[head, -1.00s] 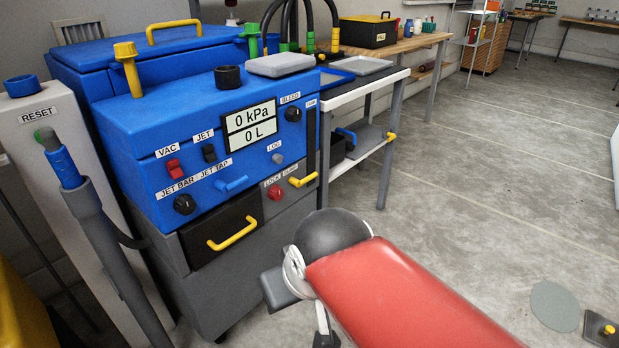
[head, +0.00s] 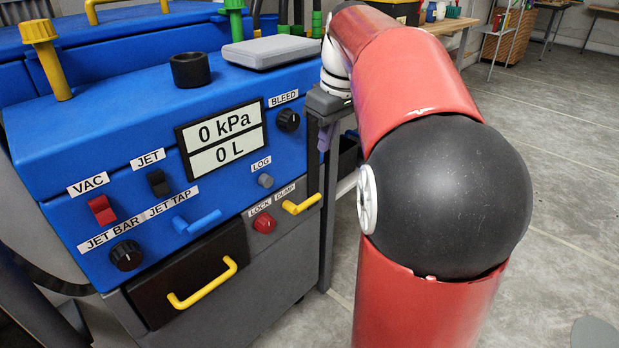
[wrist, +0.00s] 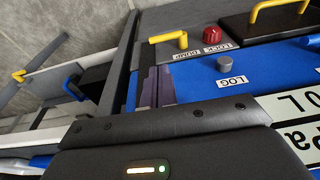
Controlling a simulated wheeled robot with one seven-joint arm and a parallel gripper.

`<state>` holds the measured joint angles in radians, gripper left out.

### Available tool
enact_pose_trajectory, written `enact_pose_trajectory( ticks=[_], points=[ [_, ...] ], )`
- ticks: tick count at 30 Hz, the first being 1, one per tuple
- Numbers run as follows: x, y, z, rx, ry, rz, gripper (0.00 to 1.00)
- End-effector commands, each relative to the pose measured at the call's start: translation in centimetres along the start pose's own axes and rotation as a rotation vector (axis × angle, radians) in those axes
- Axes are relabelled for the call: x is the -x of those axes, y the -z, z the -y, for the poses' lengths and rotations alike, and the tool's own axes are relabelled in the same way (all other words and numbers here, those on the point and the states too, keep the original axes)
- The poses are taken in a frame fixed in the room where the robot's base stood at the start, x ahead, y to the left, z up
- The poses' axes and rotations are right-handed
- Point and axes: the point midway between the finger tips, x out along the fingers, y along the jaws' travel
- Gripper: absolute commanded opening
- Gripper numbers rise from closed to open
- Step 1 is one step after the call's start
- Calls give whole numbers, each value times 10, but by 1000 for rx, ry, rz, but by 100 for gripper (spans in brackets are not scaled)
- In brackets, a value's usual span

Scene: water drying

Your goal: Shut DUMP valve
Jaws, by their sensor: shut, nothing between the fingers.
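The DUMP valve (head: 302,204) is a yellow lever at the right end of the blue machine's front, on a grey panel below its label. It also shows in the wrist view (wrist: 170,39), lying sideways along the panel with a bent end. My gripper (head: 324,148) points down beside the machine's right front edge, above the lever and apart from it. Its purple-grey fingers show in the wrist view (wrist: 157,82), together and empty. My red arm hides part of the area to the right of the machine.
The red LOCK button (head: 264,223) is just left of the lever. The grey LOG knob (head: 265,181), BLEED knob (head: 288,120) and yellow drawer handle (head: 203,284) are close by. A workbench stands behind my arm. Open floor lies to the right.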

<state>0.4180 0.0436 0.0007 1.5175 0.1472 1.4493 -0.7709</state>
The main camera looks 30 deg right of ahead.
Motion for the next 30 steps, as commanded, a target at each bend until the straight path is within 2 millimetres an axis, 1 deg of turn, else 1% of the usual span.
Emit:
enact_pose_trajectory(
  ticks=[10,14,17,24,30],
  points=[
    [0,0,-1,2,1,0,0],
    [-8,0,-1,2,2,1,0],
    [-23,0,-1,2,2,2,0],
    [-75,0,-1,2,3,3,0],
    [-113,0,-1,2,2,2,0]
  ],
)
